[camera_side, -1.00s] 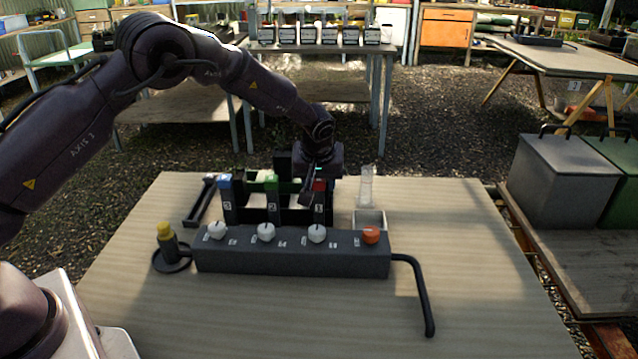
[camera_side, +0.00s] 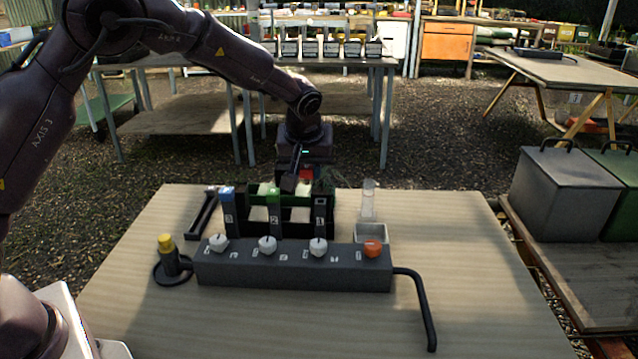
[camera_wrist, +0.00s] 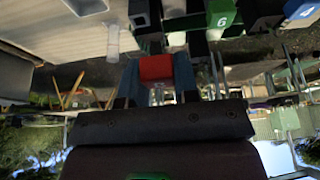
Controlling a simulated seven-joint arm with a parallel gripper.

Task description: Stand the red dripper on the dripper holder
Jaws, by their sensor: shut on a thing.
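My gripper (camera_side: 300,182) is over the back of the table, above the black rack with numbered posts (camera_side: 230,210). It is shut on the red dripper, seen as a small red block (camera_side: 306,174) in the side view, partly hidden by the fingers. In the wrist view the red dripper (camera_wrist: 155,68) sits between the two fingertips of my gripper (camera_wrist: 156,80). The rack's left post has a blue top and its middle post a green top. The right post (camera_side: 321,211), marked 1, has a bare dark top. I cannot tell for sure which part is the dripper holder.
A long grey box with white knobs and one orange knob (camera_side: 372,249) lies in front of the rack. A yellow-topped piece (camera_side: 166,244) stands on a round black base at left. A clear tube (camera_side: 368,198) stands by a small grey tray (camera_side: 371,233) at right. The table's right side is clear.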

